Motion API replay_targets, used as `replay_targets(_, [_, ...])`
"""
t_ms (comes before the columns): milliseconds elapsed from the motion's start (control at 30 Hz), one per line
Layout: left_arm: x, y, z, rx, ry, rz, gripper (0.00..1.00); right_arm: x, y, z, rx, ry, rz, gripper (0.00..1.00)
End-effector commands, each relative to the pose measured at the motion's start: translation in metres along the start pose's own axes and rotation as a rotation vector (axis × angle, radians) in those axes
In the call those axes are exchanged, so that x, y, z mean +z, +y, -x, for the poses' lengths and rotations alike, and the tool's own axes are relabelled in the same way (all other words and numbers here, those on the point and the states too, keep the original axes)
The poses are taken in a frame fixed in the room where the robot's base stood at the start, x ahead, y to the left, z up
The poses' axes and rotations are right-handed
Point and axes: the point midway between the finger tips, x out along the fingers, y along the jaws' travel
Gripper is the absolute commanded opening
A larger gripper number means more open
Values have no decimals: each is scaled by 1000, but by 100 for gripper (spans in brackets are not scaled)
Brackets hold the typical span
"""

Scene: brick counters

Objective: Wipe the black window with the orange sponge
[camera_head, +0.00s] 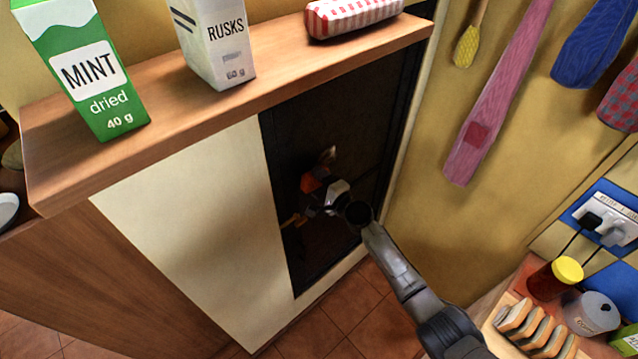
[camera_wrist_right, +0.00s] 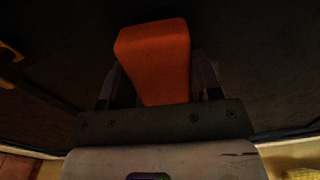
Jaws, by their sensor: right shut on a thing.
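The black window (camera_head: 302,120) is a dark upright panel in a dark frame, set in the cream wall below the wooden shelf. My right gripper (camera_head: 318,190) is in front of the panel, shut on the orange sponge (camera_head: 312,182). The sponge also shows in the right wrist view (camera_wrist_right: 155,58), between the two fingers of the gripper (camera_wrist_right: 158,90), with the dark panel behind it. I cannot tell whether the sponge touches the panel. My left gripper is not in view.
A wooden shelf (camera_head: 180,104) juts out above the panel, with a green mint carton (camera_head: 88,75), a rusks carton (camera_head: 215,45) and a red-checked roll (camera_head: 350,14). A yellow wall with hanging cloths stands at right. A toast rack (camera_head: 535,328) and jars are at lower right.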

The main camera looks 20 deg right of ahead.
Motion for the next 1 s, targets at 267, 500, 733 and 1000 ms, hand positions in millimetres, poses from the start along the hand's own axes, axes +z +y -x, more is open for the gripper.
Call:
replay_targets(267, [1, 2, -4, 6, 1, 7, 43, 0, 0, -6, -1, -1, 0, 39])
replay_targets(500, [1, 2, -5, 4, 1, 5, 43, 0, 0, -8, -1, -1, 0, 39])
replay_targets(733, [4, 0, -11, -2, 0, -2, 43, -8, 0, -8, -1, 0, 1, 39])
replay_targets(1000, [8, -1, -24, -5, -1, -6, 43, -29, -3, -6, -1, 1, 2, 39])
